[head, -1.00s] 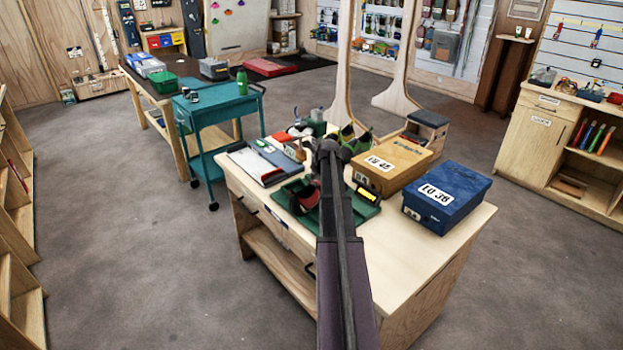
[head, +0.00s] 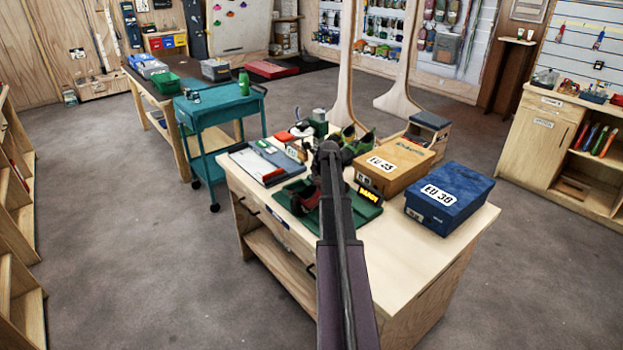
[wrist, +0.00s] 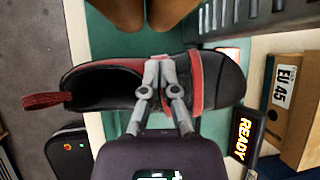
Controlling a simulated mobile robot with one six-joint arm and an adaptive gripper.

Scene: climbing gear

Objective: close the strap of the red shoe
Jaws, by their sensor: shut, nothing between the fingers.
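The red shoe (wrist: 105,82), black with red trim, lies across the middle of the wrist view on a green mat (wrist: 105,40). Its opening and red heel loop are at the left, its toe at the right. In the head view the shoe (head: 302,199) is partly hidden behind my arm. A red band, apparently the strap (wrist: 196,82), crosses the shoe just right of my fingers; I cannot tell whether its end is fastened. My gripper (wrist: 160,62) is shut and empty, its fingertips over the middle of the shoe. I cannot tell whether they touch it.
A small display reading READY (wrist: 240,138) stands beside the shoe's toe. An orange box (head: 398,165) and a blue box (head: 449,197) stand to the right on the bench. Two brown rounded shapes (wrist: 122,13) are close above the shoe in the wrist view. The bench's front right is clear.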

